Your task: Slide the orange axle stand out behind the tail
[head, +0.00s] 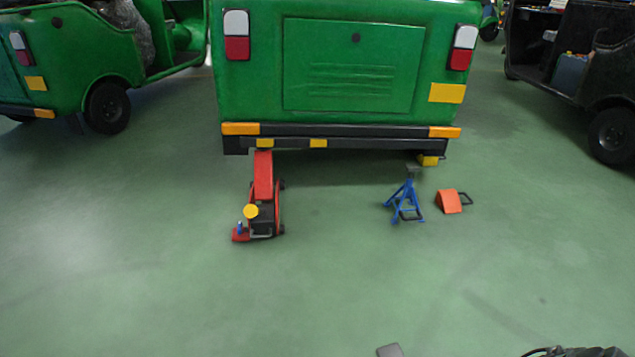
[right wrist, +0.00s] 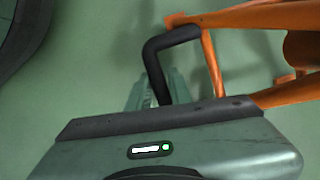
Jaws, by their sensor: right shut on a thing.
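The orange axle stand (right wrist: 212,62) shows in the right wrist view as slanting orange tubes with a bent black handle (right wrist: 152,62). My right gripper (right wrist: 160,88) is shut on the black handle, and its grey-green fingers are partly hidden behind it. Much of the stand lies outside that view. I cannot make it out in the head view. The tail of the green rickshaw (head: 355,65) faces me in the head view, with a dark bumper (head: 345,144) across its bottom. My left gripper is not clearly in view.
A red floor jack (head: 263,185) stands below the bumper at left. A blue axle stand (head: 405,198) and an orange chock (head: 448,202) sit below its right end. Other rickshaws (head: 75,60) (head: 600,75) stand either side. Open floor lies in front.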

